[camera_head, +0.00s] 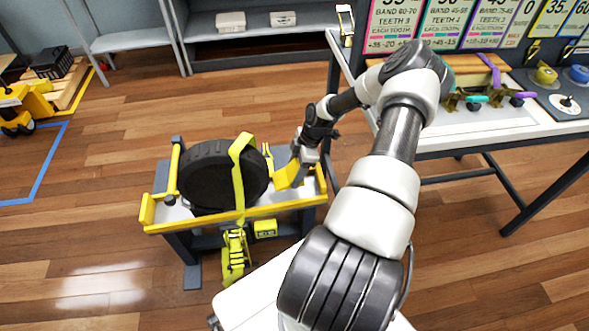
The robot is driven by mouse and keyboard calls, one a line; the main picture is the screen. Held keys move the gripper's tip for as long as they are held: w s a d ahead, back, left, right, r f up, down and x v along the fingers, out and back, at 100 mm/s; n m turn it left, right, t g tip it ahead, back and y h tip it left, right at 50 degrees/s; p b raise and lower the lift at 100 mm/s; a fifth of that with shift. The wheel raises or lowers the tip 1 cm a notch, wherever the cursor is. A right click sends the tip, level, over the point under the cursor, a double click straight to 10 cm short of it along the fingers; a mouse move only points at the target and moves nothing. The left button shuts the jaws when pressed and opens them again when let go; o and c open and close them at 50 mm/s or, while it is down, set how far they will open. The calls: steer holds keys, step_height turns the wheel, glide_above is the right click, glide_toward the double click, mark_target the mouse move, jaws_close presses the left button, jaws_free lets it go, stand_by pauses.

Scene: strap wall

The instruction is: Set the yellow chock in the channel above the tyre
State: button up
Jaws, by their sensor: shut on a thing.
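The yellow chock (287,176) is a wedge held in my gripper (300,162), which is shut on it. It is just right of the black tyre (205,184), over the right part of the stand. I cannot tell whether it touches the tyre or the channel floor. The tyre stands in the channel (285,199), a pale bed with yellow rails along its sides. A yellow strap (238,172) runs over the tyre and down the front of the stand. My gripper hides part of the channel's right end.
A yellow ratchet (235,252) and a small yellow box (265,229) hang at the stand's front. A yellow post (174,165) rises at its left. A white workbench (500,128) with coloured panels is at the right. The floor on the left is mostly clear.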

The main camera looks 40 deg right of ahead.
steer(key=shift+d+b+x, duration=0.15)
steer(key=shift+b+x, duration=0.2)
steer(key=shift+x, duration=0.35)
steer(key=shift+d+b+x, duration=0.15)
steer(key=shift+b+x, duration=0.2)
steer(key=shift+x, duration=0.35)
steer(key=shift+a+b+x, duration=0.15)
steer(key=shift+b+x, duration=0.3)
steer(key=shift+x, duration=0.7)
steer(key=shift+a+b+x, duration=0.2)
steer(key=shift+b+x, duration=0.25)
steer(key=shift+x, duration=0.7)
steer(key=shift+w+a+f+b, duration=0.1)
steer(key=shift+w+a+b, duration=0.25)
steer(key=shift+a, duration=0.15)
steer(key=o, duration=1.4)
steer(key=shift+s, duration=0.1)
steer(key=p+v, duration=0.4)
steer(key=v, duration=1.3)
steer(key=shift+r, duration=0.3)
